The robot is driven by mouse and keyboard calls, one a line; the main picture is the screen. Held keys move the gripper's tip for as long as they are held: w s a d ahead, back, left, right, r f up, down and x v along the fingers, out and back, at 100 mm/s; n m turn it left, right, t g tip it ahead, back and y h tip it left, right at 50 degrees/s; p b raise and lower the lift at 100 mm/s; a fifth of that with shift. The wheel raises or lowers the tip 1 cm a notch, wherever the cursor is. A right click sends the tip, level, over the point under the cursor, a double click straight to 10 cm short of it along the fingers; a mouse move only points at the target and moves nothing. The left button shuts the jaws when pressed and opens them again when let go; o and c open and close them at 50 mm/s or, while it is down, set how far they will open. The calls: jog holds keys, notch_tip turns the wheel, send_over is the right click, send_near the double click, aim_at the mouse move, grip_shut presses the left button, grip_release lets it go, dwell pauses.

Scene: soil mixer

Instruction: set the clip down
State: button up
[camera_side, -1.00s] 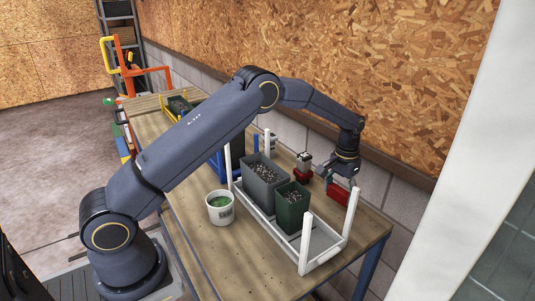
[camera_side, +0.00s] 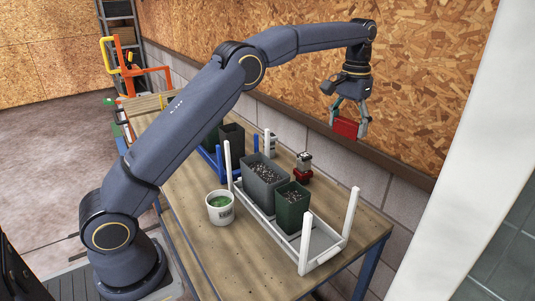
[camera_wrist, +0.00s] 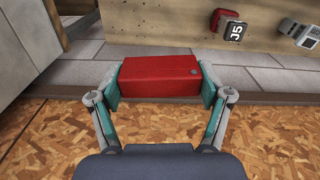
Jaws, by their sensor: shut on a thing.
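The clip appears as a red block (camera_side: 346,127) in the side view, held between the fingertips of my gripper (camera_side: 349,118). It hangs in the air well above the table (camera_side: 240,265), in front of the particle-board wall. In the wrist view the red block (camera_wrist: 159,77) lies level across the gap, with one teal fingertip of my gripper (camera_wrist: 160,82) pressed on each end. My gripper is shut on it. Nothing is under the block near its height.
A white frame rack (camera_side: 258,217) holds a grey pot (camera_side: 262,185) and a green pot (camera_side: 291,213) with soil. A white tub (camera_side: 220,212) stands left of it. A small red-based device (camera_side: 303,172) stands behind. The table's front right is bare.

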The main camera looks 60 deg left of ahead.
jog(key=s+a+r+n, duration=0.1)
jog(key=s+a+n, duration=0.3)
jog(key=s+a, duration=0.45)
jog(key=s+a+r+n, duration=0.2)
jog(key=s+a+n, duration=0.3)
jog(key=a, duration=0.7)
jog(key=s+a+f+n, duration=0.1)
jog(key=s+a+n, duration=0.15)
jog(key=s, duration=0.65)
jog(key=s+a+f+n, duration=0.1)
jog(key=s+a+n, duration=0.15)
jog(key=s, duration=0.65)
jog(key=s+a+f+n, duration=0.2)
jog(key=s+n, duration=0.1)
jog(key=s, duration=0.6)
send_over(195, 179)
jog(key=s+d, duration=0.1)
notch_tip(195, 179, down, 19)
jog(key=shift+w+a+f, duration=0.45)
jog(key=shift+f, duration=1.75)
